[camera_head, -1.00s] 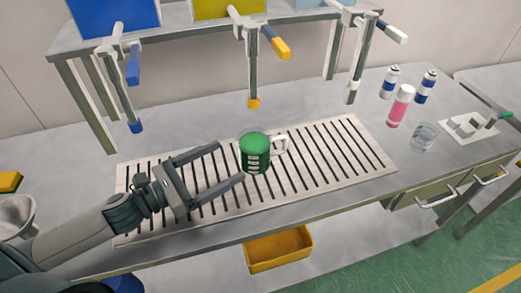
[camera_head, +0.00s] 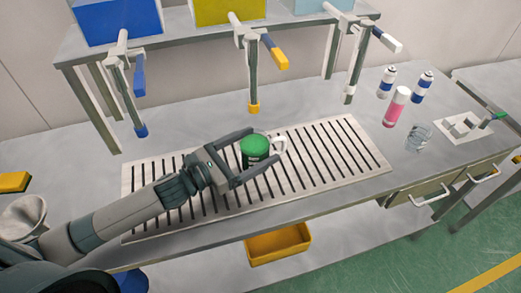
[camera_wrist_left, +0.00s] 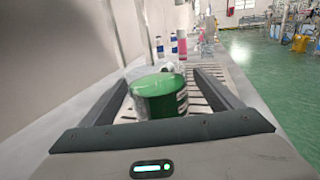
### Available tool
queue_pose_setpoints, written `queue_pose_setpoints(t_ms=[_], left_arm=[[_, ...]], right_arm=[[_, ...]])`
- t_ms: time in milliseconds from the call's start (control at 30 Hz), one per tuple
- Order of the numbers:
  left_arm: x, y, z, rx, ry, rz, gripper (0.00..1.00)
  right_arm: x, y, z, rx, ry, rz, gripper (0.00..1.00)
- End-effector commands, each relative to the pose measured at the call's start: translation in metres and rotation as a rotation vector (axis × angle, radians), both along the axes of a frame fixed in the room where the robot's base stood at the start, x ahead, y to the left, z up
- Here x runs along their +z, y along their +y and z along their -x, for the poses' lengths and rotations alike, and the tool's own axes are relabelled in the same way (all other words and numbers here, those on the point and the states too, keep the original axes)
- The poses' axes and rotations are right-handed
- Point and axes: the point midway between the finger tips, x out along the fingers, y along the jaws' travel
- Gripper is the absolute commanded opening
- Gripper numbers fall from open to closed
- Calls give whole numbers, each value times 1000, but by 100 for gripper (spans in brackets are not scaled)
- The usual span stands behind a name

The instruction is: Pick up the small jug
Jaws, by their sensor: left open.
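The small jug (camera_head: 256,149) holds green contents and has scale marks on its side and a pale handle at its right. It stands upright on the slotted drain grate (camera_head: 335,160). My left gripper (camera_head: 264,147) is open, with one finger behind the jug and one in front of it. In the left wrist view the jug (camera_wrist_left: 158,95) sits between the two spread fingers, with gaps visible beside it. Part of the jug's lower front is hidden by the near finger. My right gripper is not in view.
Blue, yellow and pale tanks with hanging dispensing taps (camera_head: 253,80) stand on a shelf behind the grate. Several cans, including a pink one (camera_head: 396,106), and a clear beaker (camera_head: 418,137) stand at the right. A yellow bin (camera_head: 278,244) is below the table's front edge.

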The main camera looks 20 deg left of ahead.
Motion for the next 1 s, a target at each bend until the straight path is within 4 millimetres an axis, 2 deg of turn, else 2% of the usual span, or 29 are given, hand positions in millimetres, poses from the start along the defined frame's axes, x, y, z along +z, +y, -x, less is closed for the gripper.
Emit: queue_pose_setpoints(t_ms=[367,667,833,1000], left_arm=[[1,-1,-2,0,1,1,85],[4,-17,-27,1,0,2,85],[1,-27,-41,0,1,2,85],[-1,-30,-43,0,1,-1,85]], right_arm=[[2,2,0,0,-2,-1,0],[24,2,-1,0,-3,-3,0],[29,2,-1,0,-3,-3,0],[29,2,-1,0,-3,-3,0]])
